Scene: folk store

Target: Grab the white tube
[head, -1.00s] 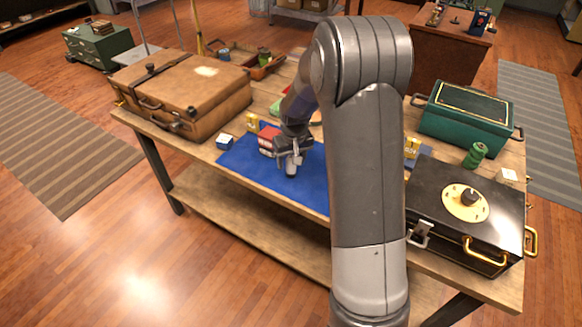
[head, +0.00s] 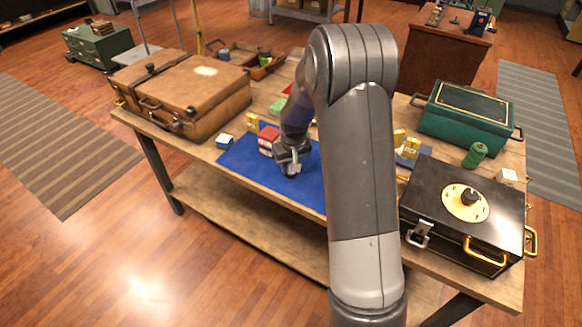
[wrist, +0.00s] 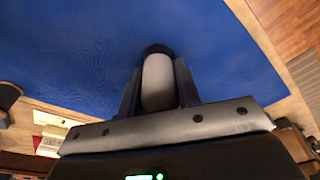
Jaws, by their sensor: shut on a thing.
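The white tube (wrist: 158,82) sits between the two fingers of my gripper (wrist: 159,90) in the wrist view. It has a dark end at the top of that view, and the fingers are shut on its sides. In the head view my gripper (head: 290,169) is low over the blue mat (head: 238,165), just right of a red and white box. The tube is mostly hidden by my gripper there. I cannot tell whether the tube touches the mat.
The red and white box (head: 268,141) stands close to my gripper's left. A small blue and white box (head: 225,141) and a brown suitcase (head: 190,95) lie further left. A black case (head: 465,210) and green box (head: 468,112) stand right. The mat's front is clear.

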